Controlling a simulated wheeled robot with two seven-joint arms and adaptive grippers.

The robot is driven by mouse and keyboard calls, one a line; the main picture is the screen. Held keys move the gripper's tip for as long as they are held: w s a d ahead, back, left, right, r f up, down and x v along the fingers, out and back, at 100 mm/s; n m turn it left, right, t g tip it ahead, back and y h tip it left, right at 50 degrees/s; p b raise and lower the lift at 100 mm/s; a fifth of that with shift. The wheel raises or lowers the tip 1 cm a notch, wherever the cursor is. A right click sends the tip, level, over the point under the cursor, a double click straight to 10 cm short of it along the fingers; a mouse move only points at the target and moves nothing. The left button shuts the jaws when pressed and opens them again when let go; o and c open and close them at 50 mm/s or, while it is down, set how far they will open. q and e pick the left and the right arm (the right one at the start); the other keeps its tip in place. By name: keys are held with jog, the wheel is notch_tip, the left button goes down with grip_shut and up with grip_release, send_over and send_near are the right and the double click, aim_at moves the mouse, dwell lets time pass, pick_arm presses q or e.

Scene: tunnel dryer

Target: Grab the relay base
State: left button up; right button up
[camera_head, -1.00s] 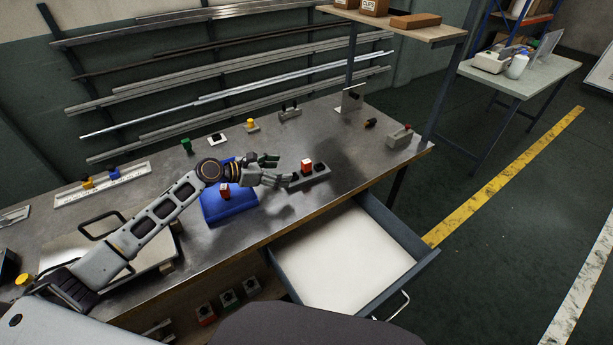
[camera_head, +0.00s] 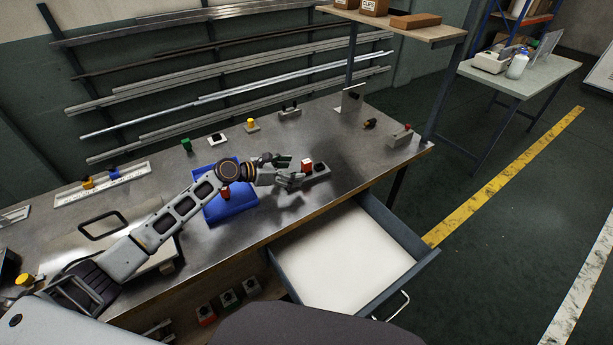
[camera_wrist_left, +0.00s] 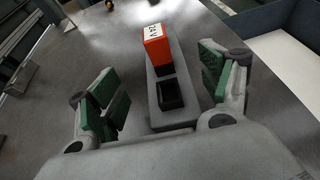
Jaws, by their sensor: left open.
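The relay base is a long grey block (camera_head: 322,173) with dark sockets on the steel bench. An orange-red relay with a white labelled top (camera_head: 307,164) stands on it. My left gripper (camera_head: 287,172) is at the base's left end, open. In the left wrist view the grey base (camera_wrist_left: 172,117) lies between the two spread, green-padded fingers (camera_wrist_left: 165,95), with a gap on each side. An empty black socket (camera_wrist_left: 169,94) is nearest me and the relay (camera_wrist_left: 155,46) stands beyond it. The fingers hide part of the base in the head view. My right gripper is not in view.
A blue tray (camera_head: 240,208) with a red part (camera_head: 225,194) lies under my left wrist. An open drawer (camera_head: 345,250) juts from the bench front. Several small parts, including a green one (camera_head: 186,145), stand along the back.

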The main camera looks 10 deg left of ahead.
aim_at(303, 171)
pick_arm(q)
jog(key=x, duration=0.3)
jog(key=shift+d+f, duration=0.1)
jog(key=shift+d, duration=0.2)
jog(key=shift+w+d+f, duration=0.25)
jog(key=shift+d+f, duration=0.05)
jog(key=shift+d, duration=0.1)
jog(key=c, duration=0.9)
jog(key=shift+c, duration=1.7)
jog(key=shift+w+r+p, duration=0.1)
jog(key=shift+r+p, duration=0.35)
jog(key=shift+r, duration=2.4)
notch_tip(303, 171, up, 3)
jog(key=shift+r, duration=0.75)
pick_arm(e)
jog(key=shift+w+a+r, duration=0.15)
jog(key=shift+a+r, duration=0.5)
